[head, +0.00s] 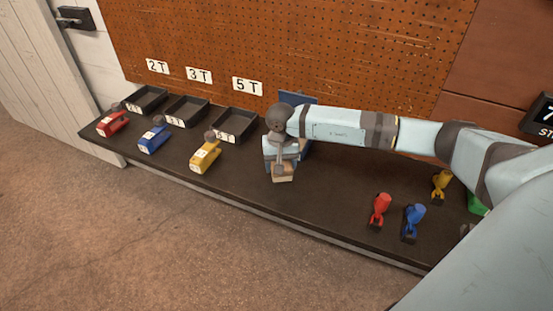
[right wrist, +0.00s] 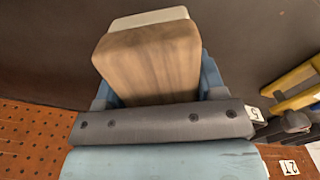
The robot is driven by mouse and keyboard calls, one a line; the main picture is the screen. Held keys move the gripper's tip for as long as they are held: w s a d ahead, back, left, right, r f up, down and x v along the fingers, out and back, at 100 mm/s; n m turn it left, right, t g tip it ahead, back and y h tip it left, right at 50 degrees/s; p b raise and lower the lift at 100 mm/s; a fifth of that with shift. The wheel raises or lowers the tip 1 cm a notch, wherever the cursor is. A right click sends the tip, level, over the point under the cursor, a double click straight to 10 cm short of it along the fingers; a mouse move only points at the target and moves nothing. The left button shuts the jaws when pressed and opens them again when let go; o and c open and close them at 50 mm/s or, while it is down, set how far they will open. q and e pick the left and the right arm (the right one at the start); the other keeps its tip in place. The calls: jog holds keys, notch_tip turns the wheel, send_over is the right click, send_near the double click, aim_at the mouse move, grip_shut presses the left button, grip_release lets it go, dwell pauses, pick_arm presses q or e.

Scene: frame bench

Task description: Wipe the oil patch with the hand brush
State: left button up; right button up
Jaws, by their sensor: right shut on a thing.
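My right gripper (head: 281,163) comes in from the right over the middle of the dark bench. It is shut on the hand brush (head: 283,177), a wooden block seen low at the fingers. In the right wrist view the brush (right wrist: 150,60) shows as a brown wooden block with a pale strip along its far edge, between the blue fingers. I cannot tell whether the brush touches the bench top. I cannot make out the oil patch in either view; my arm and gripper hide part of the bench. My left gripper is not in view.
Black trays (head: 187,110) stand along the back under a pegboard (head: 290,50). Red (head: 112,123), blue (head: 153,138) and yellow (head: 205,155) labelled items lie before them. Red (head: 380,210), blue (head: 413,221) and yellow (head: 441,184) pieces stand at right. The front middle bench is clear.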

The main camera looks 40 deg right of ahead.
jog(key=shift+r, duration=0.55)
jog(key=shift+r+p, duration=0.55)
jog(key=shift+r, duration=0.4)
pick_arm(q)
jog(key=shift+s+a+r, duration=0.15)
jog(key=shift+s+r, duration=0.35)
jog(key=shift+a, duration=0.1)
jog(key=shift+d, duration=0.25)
pick_arm(e)
jog(key=shift+d+r, duration=0.1)
